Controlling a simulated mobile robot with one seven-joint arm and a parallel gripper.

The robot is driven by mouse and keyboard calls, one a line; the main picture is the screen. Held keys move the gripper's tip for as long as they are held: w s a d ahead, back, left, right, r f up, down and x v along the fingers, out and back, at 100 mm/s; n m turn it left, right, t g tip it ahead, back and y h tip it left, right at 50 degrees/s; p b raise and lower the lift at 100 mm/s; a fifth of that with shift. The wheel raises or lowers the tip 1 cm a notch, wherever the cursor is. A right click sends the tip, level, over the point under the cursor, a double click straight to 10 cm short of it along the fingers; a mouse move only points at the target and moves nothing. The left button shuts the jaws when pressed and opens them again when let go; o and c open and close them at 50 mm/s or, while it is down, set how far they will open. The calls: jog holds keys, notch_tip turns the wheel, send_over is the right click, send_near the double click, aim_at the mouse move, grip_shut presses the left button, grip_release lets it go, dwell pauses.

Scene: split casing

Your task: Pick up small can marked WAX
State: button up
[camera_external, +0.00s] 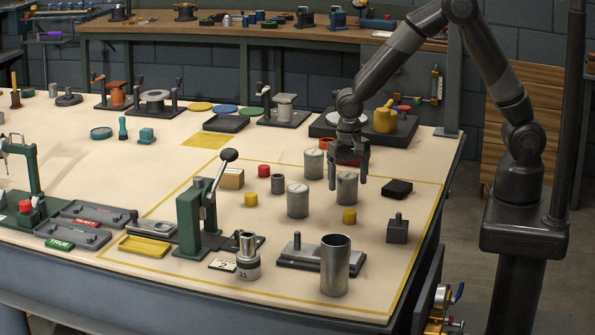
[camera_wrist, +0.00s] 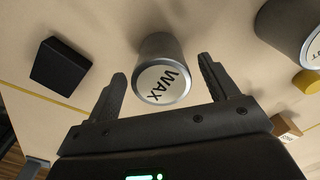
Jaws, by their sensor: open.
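The small can marked WAX (camera_wrist: 163,86) is a grey metal cylinder with a white lid label, standing upright. In the wrist view it sits between the two fingers of my gripper (camera_wrist: 162,69), with a gap on each side. In the external view this appears to be the grey can (camera_external: 347,190) directly below my gripper (camera_external: 348,186), partly hidden by the fingers. My gripper is open, pointing down and holding nothing. How far the fingertips are above or beside the can is hard to tell.
A second grey can (camera_external: 298,201) and a third (camera_external: 314,164) stand nearby to the left. A black block (camera_external: 397,188) lies to the right. A tall open tube (camera_external: 335,266) stands nearer the table's front edge.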

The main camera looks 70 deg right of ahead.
aim_at(347, 188)
notch_tip(347, 188, down, 3)
jog(key=shift+f, duration=0.2)
jog(key=shift+r, duration=0.1)
jog(key=c, duration=1.2)
